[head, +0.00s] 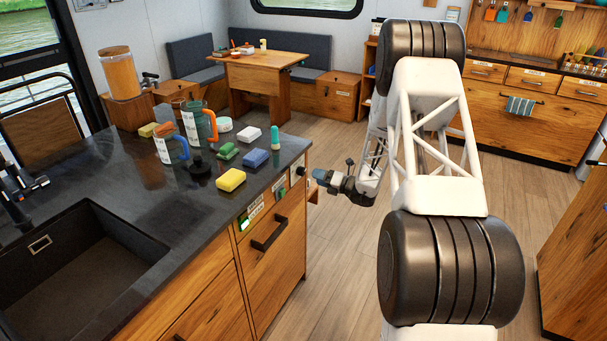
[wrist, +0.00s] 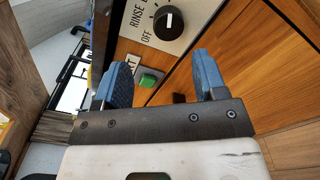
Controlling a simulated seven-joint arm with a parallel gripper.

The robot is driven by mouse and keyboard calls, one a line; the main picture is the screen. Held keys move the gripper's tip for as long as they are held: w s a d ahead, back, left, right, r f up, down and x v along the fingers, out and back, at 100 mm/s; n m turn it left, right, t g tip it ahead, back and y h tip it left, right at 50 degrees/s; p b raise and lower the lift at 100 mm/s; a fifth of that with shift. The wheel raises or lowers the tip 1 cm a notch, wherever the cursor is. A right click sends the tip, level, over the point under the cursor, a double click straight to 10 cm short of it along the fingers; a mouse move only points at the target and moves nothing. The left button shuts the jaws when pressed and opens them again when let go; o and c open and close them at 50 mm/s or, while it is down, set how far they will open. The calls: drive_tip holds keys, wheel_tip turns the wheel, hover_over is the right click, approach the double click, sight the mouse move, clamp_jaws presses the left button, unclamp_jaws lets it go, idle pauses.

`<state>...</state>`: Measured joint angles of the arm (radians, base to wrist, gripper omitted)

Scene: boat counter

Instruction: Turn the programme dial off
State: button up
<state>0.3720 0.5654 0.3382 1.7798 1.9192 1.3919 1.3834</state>
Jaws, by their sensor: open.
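The programme dial (wrist: 168,20) is a round black knob with a white mark, on a pale plate lettered "RINSE" and "OFF". It shows at the top of the wrist view, beyond my fingertips. I cannot tell for sure which label its mark points to. In the head view, the dial's pale plate (head: 297,172) is on the counter front near its right corner. My gripper (wrist: 160,75) has two blue fingers, spread apart with nothing between them. In the head view my gripper (head: 318,175) is just right of the plate, apart from the dial.
A green button (wrist: 149,79) sits below the dial plate. Sponges, including a yellow one (head: 231,180), and jugs stand on the counter. The floor beside it is clear.

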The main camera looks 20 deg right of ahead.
sight(304, 173)
drive_tip(key=shift+w+d+f+m, duration=0.25)
drive_tip(key=shift+d+f+m, duration=0.1)
drive_tip(key=shift+f, duration=0.1)
drive_tip(key=shift+x, duration=3.9)
drive_tip(key=c, duration=0.9)
